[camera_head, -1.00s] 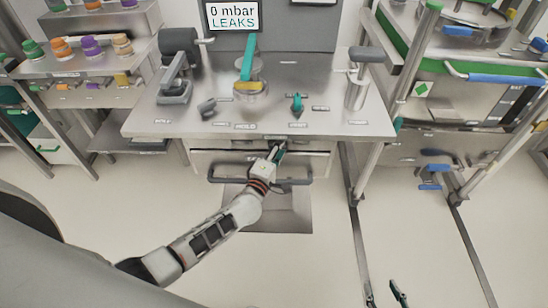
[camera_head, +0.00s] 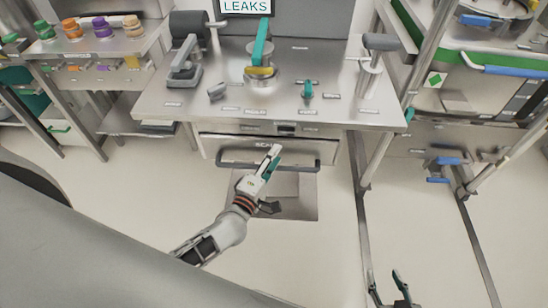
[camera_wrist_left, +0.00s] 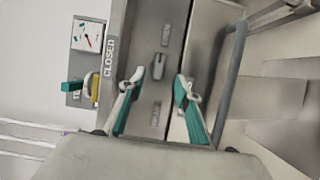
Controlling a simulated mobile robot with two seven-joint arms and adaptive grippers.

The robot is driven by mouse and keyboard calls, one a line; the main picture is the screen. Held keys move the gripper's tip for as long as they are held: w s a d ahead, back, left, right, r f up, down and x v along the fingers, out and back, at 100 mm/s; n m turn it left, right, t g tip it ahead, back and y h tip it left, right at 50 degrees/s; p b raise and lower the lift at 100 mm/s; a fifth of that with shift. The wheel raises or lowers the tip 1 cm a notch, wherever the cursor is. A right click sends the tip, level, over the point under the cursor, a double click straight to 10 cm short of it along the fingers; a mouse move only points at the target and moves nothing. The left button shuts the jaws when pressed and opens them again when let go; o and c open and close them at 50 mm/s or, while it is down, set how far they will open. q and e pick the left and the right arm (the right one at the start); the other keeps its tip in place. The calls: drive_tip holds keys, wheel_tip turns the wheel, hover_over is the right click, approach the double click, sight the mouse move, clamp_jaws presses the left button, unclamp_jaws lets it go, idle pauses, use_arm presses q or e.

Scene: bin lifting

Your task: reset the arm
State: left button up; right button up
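My left gripper (camera_head: 268,165) is in front of the workbench's front panel, by the dark bar handle (camera_head: 305,164). In the left wrist view its two green-padded fingers (camera_wrist_left: 158,85) stand apart with nothing between the pads; a small grey switch shows on the panel beyond them. My right gripper (camera_head: 384,282) shows at the bottom edge of the head view, fingers spread and empty; the rest of that arm is out of frame.
The steel workbench (camera_head: 230,108) carries a green-handled valve (camera_head: 261,50), a grey clamp-like device (camera_head: 186,65) and a metal cylinder (camera_head: 369,75). Shelving with colored caps stands left, and a rack (camera_head: 415,75) stands right.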

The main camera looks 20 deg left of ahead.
idle(0.3)
use_arm(q)
drive_tip(key=s+d+f+m+g+h, duration=0.3)
drive_tip(key=s+d+f+m, duration=0.1)
drive_tip(key=s+m, duration=0.6)
drive_tip(key=s+a+f+m+g+y, duration=0.1)
drive_tip(key=s+a+f+m+g, duration=0.1)
drive_tip(key=s+m, duration=0.3)
drive_tip(key=s+a+f+m+g+y, duration=0.1)
drive_tip(key=s+a+f+m+g, duration=0.1)
drive_tip(key=s+f+m, duration=0.2)
drive_tip(key=shift+s+a+m, duration=0.4)
drive_tip(key=shift+s+m, duration=0.6)
drive_tip(key=shift+s, duration=0.2)
drive_tip(key=shift+f, duration=0.1)
idle(0.4)
